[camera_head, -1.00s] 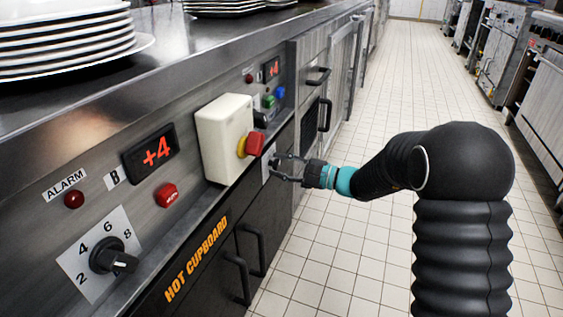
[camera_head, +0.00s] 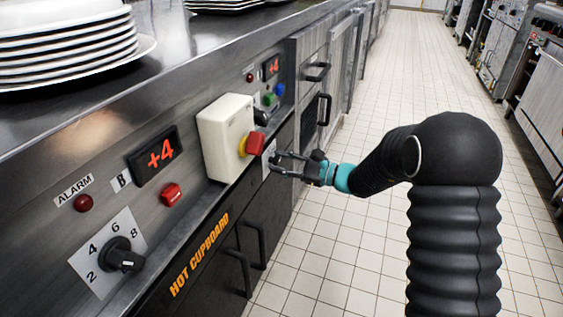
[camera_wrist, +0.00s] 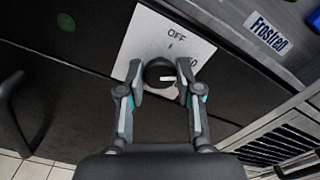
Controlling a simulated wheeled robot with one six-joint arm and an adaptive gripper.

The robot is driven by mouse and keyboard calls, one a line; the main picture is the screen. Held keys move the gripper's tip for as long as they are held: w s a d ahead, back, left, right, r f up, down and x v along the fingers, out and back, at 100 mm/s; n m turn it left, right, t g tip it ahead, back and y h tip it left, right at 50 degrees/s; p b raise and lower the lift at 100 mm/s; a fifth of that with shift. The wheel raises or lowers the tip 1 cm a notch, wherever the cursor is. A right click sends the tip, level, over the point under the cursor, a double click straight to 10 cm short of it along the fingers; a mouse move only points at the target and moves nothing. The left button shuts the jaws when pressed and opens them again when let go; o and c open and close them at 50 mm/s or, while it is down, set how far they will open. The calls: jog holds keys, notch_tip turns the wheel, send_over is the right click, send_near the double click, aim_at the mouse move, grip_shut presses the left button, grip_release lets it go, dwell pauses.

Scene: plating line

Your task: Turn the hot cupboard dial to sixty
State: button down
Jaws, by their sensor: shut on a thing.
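A round black dial knob (camera_wrist: 158,70) sits on a white scale plate (camera_wrist: 165,32) in the wrist view. The plate reads OFF at its top, and a number ending in 0 is partly hidden at its right. A short pale mark on the knob points roughly right, near that number. My gripper (camera_wrist: 163,80) is shut on this knob, one finger on each side. In the head view my gripper (camera_head: 277,164) is at the front panel, just right of the red switch; the knob is hidden there. The orange HOT CUPBOARD lettering (camera_head: 199,255) is on the dark front to the left.
A cream switch box (camera_head: 225,137) with a red handle (camera_head: 255,144) juts out close to my gripper. Another dial (camera_head: 118,255), marked 2 to 8, is nearer. Door handles (camera_head: 241,270) stick out below. Plates (camera_head: 65,45) stand on the counter. The tiled aisle is open.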

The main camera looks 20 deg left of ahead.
jog(key=c, duration=0.8)
grip_release()
jog(key=shift+o, duration=0.2)
jog(key=shift+d, duration=0.1)
jog(key=s+d, duration=0.1)
jog(key=d, duration=1)
jog(key=shift+d, duration=0.4)
